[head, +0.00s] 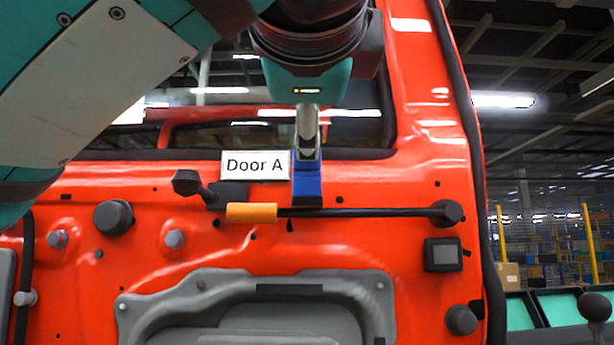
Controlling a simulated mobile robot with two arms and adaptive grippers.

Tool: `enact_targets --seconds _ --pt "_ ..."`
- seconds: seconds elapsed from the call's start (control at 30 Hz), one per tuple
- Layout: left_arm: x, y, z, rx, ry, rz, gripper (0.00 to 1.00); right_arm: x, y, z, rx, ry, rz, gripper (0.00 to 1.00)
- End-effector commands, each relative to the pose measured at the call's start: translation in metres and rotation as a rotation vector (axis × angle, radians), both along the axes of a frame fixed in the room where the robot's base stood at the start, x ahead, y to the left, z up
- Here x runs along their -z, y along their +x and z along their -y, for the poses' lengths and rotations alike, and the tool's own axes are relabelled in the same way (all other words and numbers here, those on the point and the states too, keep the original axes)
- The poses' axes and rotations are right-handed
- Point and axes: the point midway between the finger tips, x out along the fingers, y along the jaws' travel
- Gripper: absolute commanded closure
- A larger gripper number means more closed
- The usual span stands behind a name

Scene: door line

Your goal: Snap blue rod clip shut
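A blue rod clip (307,186) sits on the red door (350,240), just right of the "Door A" label. A thin black rod (370,212) with an orange sleeve (251,212) runs sideways along the clip's lower edge. My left gripper (308,150) comes down from above, its silver fingers at the clip's top and covering part of it. The fingers look edge-on, so I cannot tell whether they are apart, or touch the clip. The clip's latch is too small to read as open or shut. My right gripper is not in view.
A white "Door A" label (255,165) and a black latch handle (190,184) lie left of the clip. A black knob (447,213) is at the rod's right end. A grey panel (170,305) fills the lower door. Several black and grey plugs stick out.

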Motion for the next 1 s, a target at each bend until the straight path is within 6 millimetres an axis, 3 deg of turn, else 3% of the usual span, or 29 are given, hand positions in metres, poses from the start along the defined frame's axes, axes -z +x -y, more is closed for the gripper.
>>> enact_targets --seconds 0.33,1.0 --pt "-0.007 0.003 -0.002 -0.004 -0.007 0.004 0.62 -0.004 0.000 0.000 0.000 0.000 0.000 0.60" --pt "-0.052 -0.008 0.000 0.000 -0.002 0.003 0.62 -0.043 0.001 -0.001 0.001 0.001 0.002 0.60"
